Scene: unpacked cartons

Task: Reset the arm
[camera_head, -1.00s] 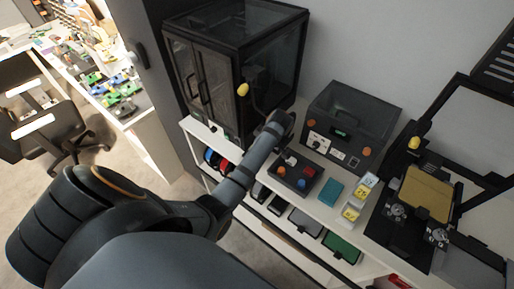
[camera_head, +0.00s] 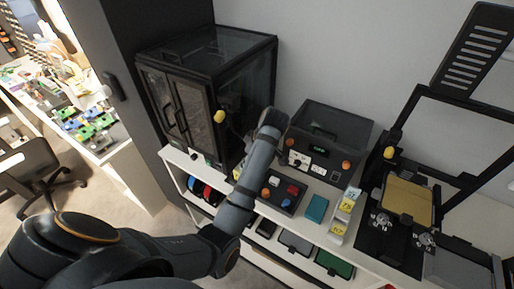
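My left arm (camera_head: 238,205) comes in from the lower left and reaches up over the front of the white shelf bench (camera_head: 172,157). Its dark far end (camera_head: 272,122) is in front of the grey lidded box, left of the box's orange knob. No gripper fingers can be made out there, so I cannot tell whether the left gripper is open or shut. No held thing is visible. My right arm and gripper are not in view.
A black glass-doored cabinet (camera_head: 177,105) stands left of the arm's end. Right of it are the grey box (camera_head: 330,135), a button panel (camera_head: 281,190), a teal block (camera_head: 316,208), yellow-labelled boxes (camera_head: 346,205) and a printer with a tan plate (camera_head: 408,197). A desk (camera_head: 98,150) and chair are far left.

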